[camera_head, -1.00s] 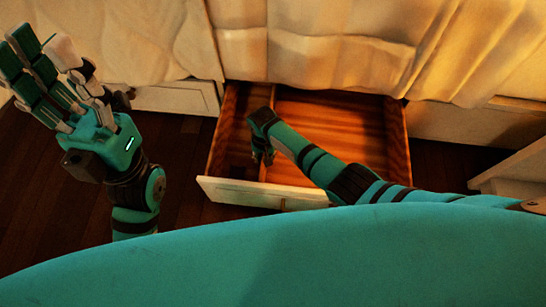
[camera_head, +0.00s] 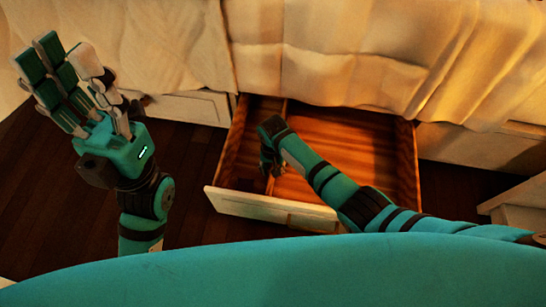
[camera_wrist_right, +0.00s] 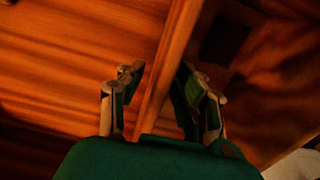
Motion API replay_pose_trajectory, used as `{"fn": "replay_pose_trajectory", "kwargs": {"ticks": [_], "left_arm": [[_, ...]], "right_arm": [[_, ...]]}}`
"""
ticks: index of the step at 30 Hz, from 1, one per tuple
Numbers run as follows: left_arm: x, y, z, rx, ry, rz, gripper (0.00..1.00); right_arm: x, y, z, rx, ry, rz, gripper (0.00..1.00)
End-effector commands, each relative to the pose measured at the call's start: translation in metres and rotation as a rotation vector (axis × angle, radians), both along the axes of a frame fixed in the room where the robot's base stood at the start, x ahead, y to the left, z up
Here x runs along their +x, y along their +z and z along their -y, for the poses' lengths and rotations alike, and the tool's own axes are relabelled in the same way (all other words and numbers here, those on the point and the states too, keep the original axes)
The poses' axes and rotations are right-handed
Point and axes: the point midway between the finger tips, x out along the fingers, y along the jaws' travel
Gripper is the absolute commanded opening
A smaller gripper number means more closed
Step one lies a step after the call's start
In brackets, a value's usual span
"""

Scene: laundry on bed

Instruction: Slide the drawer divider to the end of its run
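The wooden divider (camera_head: 282,111) runs front to back inside the open drawer (camera_head: 407,165), nearer its left wall than its right. My right gripper (camera_head: 268,158) reaches down into the drawer at the divider, its arm hiding part of it. In the right wrist view, the divider (camera_wrist_right: 171,62) passes between the two fingers of my right gripper (camera_wrist_right: 160,88). The fingers stand apart on either side, with a narrow gap showing on the left; contact on the right side is unclear. My left gripper (camera_head: 85,85) is raised at the left, fingers spread and empty.
The drawer's pale front panel (camera_head: 262,206) faces me. A bed with a draped cream cover (camera_head: 350,60) stands behind and above the drawer. A pale piece of furniture (camera_head: 518,205) is at the right edge. Dark wooden floor (camera_head: 50,210) lies bare at the left.

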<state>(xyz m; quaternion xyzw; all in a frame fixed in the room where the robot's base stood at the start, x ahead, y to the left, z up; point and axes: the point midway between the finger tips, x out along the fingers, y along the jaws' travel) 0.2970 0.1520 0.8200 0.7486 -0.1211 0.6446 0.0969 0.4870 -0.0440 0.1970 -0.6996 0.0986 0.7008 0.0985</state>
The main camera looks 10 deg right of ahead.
Motion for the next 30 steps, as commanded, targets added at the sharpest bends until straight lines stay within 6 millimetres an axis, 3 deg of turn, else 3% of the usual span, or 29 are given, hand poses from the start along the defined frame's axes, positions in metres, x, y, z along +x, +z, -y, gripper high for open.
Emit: {"fn": "replay_pose_trajectory", "kwargs": {"ticks": [6, 13, 18, 30], "left_arm": [[0.000, 0.000, 0.000, 0.001, -0.001, 0.002, 0.34], [-0.001, 0.000, 0.000, 0.001, -0.001, 0.002, 0.34], [-0.001, 0.000, 0.000, 0.001, -0.001, 0.002, 0.34], [-0.001, 0.001, 0.000, 0.001, -0.001, 0.003, 0.34]], "right_arm": [[0.001, 0.049, -0.001, 0.003, 0.001, 0.005, 0.35], [0.001, 0.086, 0.000, 0.001, 0.000, 0.003, 0.35], [0.000, 0.096, 0.000, -0.001, 0.001, 0.002, 0.35], [0.000, 0.097, 0.000, 0.000, 0.001, 0.001, 0.35]]}}
